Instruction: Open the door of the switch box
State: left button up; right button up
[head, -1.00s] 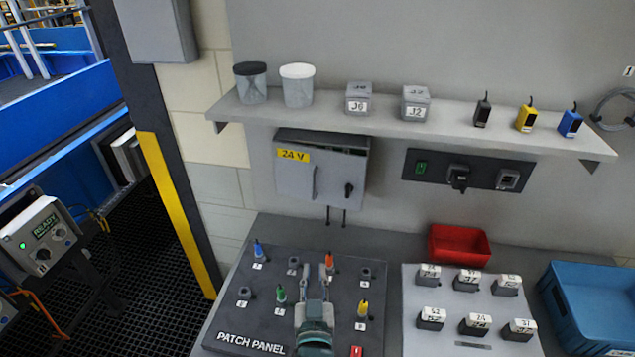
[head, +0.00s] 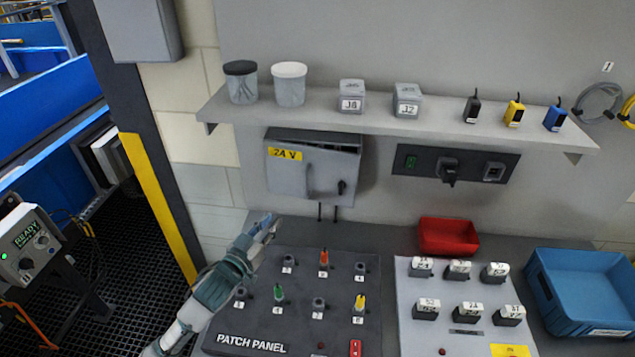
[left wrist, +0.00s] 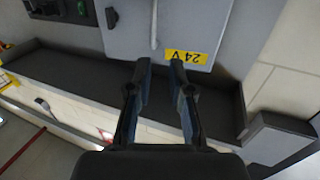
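The switch box (head: 290,190) is a grey box with a yellow 24 V label, fixed to the wall under the shelf. My right gripper is not in view.
A shelf (head: 440,114) with jars, small boxes and plugs juts out above the box. The patch panel (head: 340,335) with upright plugs lies below. A red bin (head: 448,237), a board of labelled blocks (head: 410,340) and a blue bin (head: 580,290) are to the right.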

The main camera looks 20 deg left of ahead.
pick_arm(q)
send_near(307, 185)
jog(key=w+p, duration=0.2)
jog(key=w, duration=0.8)
jog(key=shift+d+r, duration=0.1)
jog(key=shift+w+d, duration=0.2)
jog(key=shift+d, duration=0.3)
jog(key=shift+a, duration=0.15)
jog(key=shift+c, duration=1.4)
jog(key=shift+a, duration=0.2)
grip_shut()
jog(key=shift+a, duration=0.15)
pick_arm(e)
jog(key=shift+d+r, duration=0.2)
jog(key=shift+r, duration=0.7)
